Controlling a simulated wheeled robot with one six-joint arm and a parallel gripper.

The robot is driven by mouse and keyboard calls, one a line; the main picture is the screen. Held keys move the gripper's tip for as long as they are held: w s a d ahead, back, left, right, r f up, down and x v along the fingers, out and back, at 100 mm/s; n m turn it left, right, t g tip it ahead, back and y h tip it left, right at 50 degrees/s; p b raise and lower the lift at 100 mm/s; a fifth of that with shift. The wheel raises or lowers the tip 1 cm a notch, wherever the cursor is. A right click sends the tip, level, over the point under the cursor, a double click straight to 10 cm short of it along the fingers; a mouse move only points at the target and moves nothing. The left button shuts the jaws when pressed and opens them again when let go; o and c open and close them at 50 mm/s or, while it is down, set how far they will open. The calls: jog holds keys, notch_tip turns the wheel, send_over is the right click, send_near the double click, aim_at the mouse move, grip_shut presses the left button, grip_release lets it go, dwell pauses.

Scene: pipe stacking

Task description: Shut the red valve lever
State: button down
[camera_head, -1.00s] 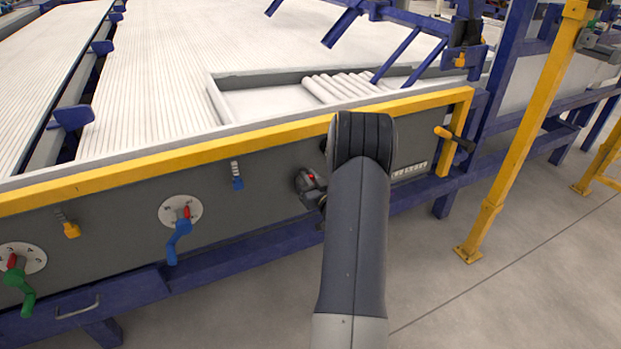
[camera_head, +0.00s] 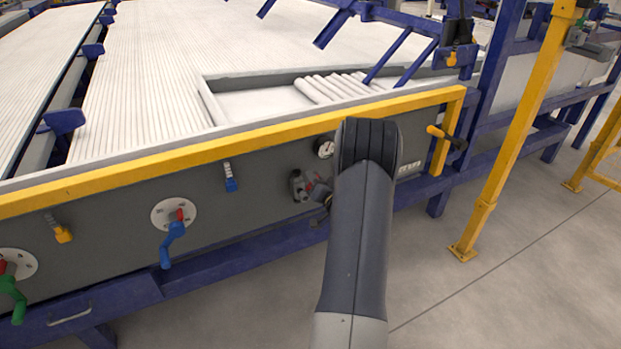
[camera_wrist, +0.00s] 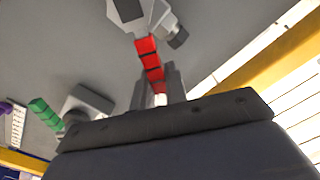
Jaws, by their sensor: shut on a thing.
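The red valve lever (camera_wrist: 150,60) is a short segmented red handle running from a grey valve body (camera_wrist: 125,12) down to my gripper in the wrist view. My gripper (camera_wrist: 158,85) is shut on the lever's free end, one finger on each side. My gripper (camera_head: 322,194) is mostly hidden there behind my arm.
On the same panel are a gauge (camera_head: 325,148), a blue crank (camera_head: 172,243) and a green crank (camera_head: 13,300). A yellow rail (camera_head: 250,141) runs above. A yellow post (camera_head: 505,150) stands right over open floor. The wrist view shows a green handle (camera_wrist: 45,114).

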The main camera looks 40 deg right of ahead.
jog(key=d+f+m, duration=0.3)
jog(key=f+m, duration=0.3)
jog(key=m, duration=0.5)
jog(key=shift+s+d+m, duration=0.15)
jog(key=shift+s+m, duration=0.15)
jog(key=shift+s, duration=0.1)
jog(key=shift+f, duration=0.1)
jog(key=c, duration=1.4)
grip_release()
jog(key=shift+c, duration=0.2)
jog(key=p+v, duration=0.2)
jog(key=v, duration=0.9)
